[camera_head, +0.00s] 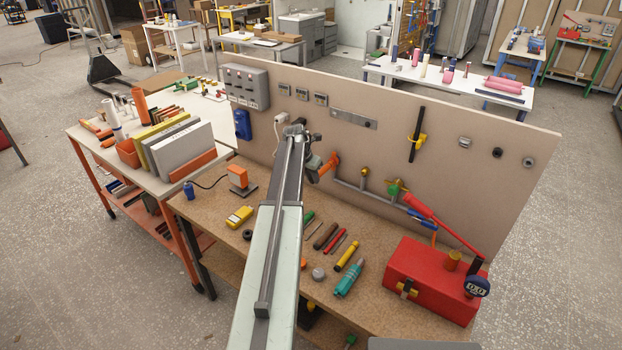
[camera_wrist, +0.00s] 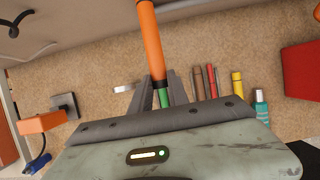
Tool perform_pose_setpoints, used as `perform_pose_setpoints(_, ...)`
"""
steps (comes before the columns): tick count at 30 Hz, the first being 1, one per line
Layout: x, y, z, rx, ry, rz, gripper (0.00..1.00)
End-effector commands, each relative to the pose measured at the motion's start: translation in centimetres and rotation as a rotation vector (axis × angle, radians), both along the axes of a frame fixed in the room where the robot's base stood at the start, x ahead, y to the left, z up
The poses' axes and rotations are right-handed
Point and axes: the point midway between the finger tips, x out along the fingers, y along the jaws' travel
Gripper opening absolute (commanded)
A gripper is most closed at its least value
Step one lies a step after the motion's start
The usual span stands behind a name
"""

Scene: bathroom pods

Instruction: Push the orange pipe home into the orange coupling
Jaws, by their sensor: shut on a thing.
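The orange pipe (camera_wrist: 151,45) runs up from between my fingertips in the wrist view and leaves at the top edge. Its near end is dark, and my gripper (camera_wrist: 163,82) is shut on it there. In the head view, my gripper (camera_head: 314,172) is in front of the upright board, with the orange piece (camera_head: 328,166) reaching from it toward the board's pipework. The orange coupling cannot be told apart from the pipe in the head view, and the wrist view does not show it. How deep the pipe sits is hidden.
A grey pipe run (camera_head: 360,190) with brass and green fittings is fixed along the board (camera_head: 300,135). Hand tools lie below on the brown bench (camera_head: 275,205). A red toolbox (camera_head: 432,277) stands at the right, and an orange device (camera_head: 238,178) at the left.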

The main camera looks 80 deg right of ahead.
Motion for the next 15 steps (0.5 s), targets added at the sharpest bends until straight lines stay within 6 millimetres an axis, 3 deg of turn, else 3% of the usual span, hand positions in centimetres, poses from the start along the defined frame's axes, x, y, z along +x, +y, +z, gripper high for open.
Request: perform_pose_setpoints(15, -0.6, -1.2, 0.0, 0.000, 0.000, 0.000, 0.00)
